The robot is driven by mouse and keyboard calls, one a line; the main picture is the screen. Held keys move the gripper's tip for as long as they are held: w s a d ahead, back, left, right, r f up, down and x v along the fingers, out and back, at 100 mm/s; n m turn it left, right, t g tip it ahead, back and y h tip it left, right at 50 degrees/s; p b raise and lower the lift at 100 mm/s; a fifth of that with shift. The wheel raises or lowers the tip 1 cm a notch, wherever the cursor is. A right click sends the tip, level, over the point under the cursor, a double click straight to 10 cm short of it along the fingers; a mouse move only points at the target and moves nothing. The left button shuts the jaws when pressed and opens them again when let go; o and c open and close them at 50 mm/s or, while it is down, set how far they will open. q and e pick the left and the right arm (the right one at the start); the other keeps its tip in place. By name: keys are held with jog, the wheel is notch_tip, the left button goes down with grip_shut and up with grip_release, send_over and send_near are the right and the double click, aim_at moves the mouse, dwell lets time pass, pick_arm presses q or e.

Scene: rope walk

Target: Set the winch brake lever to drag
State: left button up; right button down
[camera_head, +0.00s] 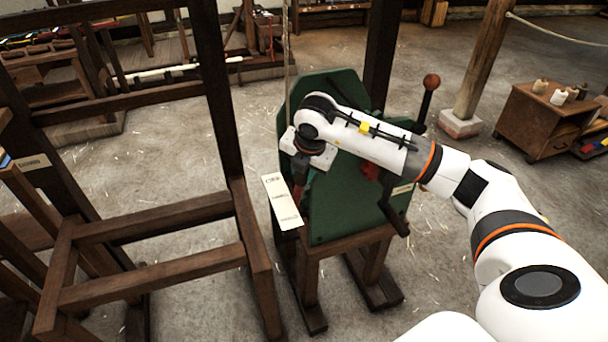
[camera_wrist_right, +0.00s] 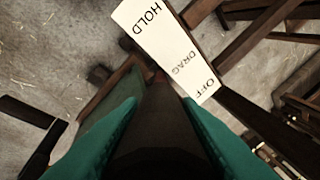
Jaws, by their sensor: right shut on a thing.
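The green winch (camera_head: 335,215) stands on a brown wooden frame in the middle of the head view. A pale label plate (camera_head: 282,200) sticks out at its left side. In the right wrist view the plate (camera_wrist_right: 172,45) reads HOLD, DRAG and OFF. My right gripper (camera_head: 300,165) is at the winch's left edge, just above the plate, its fingers mostly hidden by the wrist. In the wrist view its teal fingers (camera_wrist_right: 160,145) are shut on the dark brake lever (camera_wrist_right: 155,100), beside the plate. I cannot tell exactly which mark the lever lines up with. My left gripper is out of view.
A dark wooden frame (camera_head: 160,218) stands close on the left. A thick post (camera_head: 483,60) and a wooden cabinet (camera_head: 535,120) stand farther right. Floor between them is open.

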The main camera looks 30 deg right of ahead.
jog(key=shift+w, duration=0.1)
jog(key=c, duration=1.4)
grip_release()
jog(key=shift+r, duration=0.1)
jog(key=o, duration=0.3)
jog(key=shift+o, duration=0.2)
pick_arm(q)
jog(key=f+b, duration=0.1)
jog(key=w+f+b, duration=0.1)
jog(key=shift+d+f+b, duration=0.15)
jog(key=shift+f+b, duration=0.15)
jog(key=shift+b, duration=0.05)
pick_arm(e)
jog(key=v, duration=1.2)
jog(key=shift+a, duration=0.1)
